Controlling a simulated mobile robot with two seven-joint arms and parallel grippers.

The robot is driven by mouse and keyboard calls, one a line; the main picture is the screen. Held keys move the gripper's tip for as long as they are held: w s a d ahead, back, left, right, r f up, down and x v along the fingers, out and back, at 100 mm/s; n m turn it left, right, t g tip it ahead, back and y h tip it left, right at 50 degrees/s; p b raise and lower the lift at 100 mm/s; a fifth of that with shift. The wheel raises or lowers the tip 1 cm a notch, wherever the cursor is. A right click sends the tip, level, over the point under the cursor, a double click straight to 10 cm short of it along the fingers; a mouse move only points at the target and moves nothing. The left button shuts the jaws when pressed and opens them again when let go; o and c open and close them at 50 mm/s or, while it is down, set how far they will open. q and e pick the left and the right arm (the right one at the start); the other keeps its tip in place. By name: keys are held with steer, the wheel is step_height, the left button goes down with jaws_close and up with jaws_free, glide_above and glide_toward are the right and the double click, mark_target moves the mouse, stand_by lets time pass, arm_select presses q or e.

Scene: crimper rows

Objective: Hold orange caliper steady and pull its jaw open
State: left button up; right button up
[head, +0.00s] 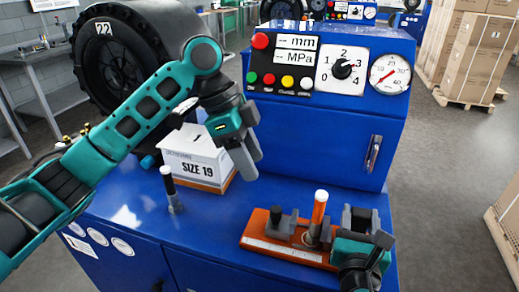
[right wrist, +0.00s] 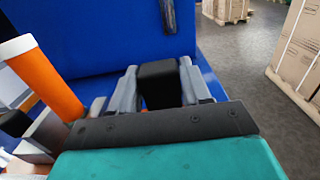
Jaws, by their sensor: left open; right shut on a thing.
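The orange caliper (head: 262,247) lies on the blue cabinet top, with a pale scale along its front. A grey jaw piece with a black knob (head: 276,215) sits on its left part. An upright orange cylinder with a white top (head: 318,214) stands at the jaws; it also shows in the right wrist view (right wrist: 45,80). My right gripper (head: 360,220) is shut on the black block (right wrist: 160,84) at the caliper's right end, one finger on each side. My left gripper (head: 241,158) is open and empty, above and left of the caliper, fingers pointing down.
A white SIZE 19 box (head: 196,160) stands behind the left gripper. A small dark post with a white top (head: 168,186) stands on the cabinet top, left of the caliper. The blue control panel (head: 345,135) rises behind. The surface between post and caliper is clear.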

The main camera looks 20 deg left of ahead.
steer(key=o, duration=1.2)
steer(key=shift+o, duration=0.2)
